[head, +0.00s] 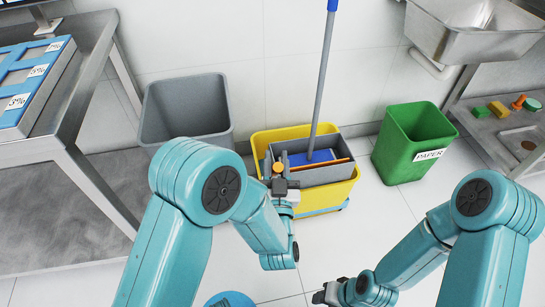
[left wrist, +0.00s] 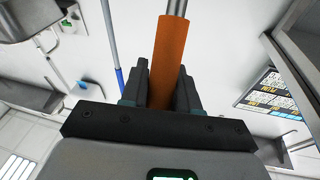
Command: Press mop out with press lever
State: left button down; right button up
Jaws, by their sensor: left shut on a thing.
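The mop (head: 326,80) stands with its grey pole tilted slightly right and its blue head (head: 310,157) down in the grey press (head: 322,172). The press sits in the yellow bucket (head: 262,143). My left gripper (head: 279,181) is at the press's left front side, shut on the orange grip of the press lever (head: 279,168). The grip also shows between the fingers in the left wrist view (left wrist: 168,60); most of the lever is hidden in the head view. My right gripper (head: 328,296) is low and away from the bucket; its jaw opening is unclear.
A grey bin (head: 187,110) stands left of the bucket, and a green bin (head: 410,150) marked PAPER stands right. A steel table (head: 80,80) is at the left. A sink (head: 478,35) and a shelf with small items (head: 500,140) are at the right. Floor in front is clear.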

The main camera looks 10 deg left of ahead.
pick_arm(q)
jog(key=shift+s+d+f+t+b, duration=0.3)
jog(key=shift+s+f+b, duration=0.3)
jog(key=shift+s, duration=0.2)
jog(key=shift+r, duration=0.1)
pick_arm(e)
notch_tip(320, 180, down, 2)
jog(key=shift+w+d+f, duration=0.1)
jog(key=shift+w+f, duration=0.05)
pick_arm(q)
jog(key=c, duration=0.9)
grip_release()
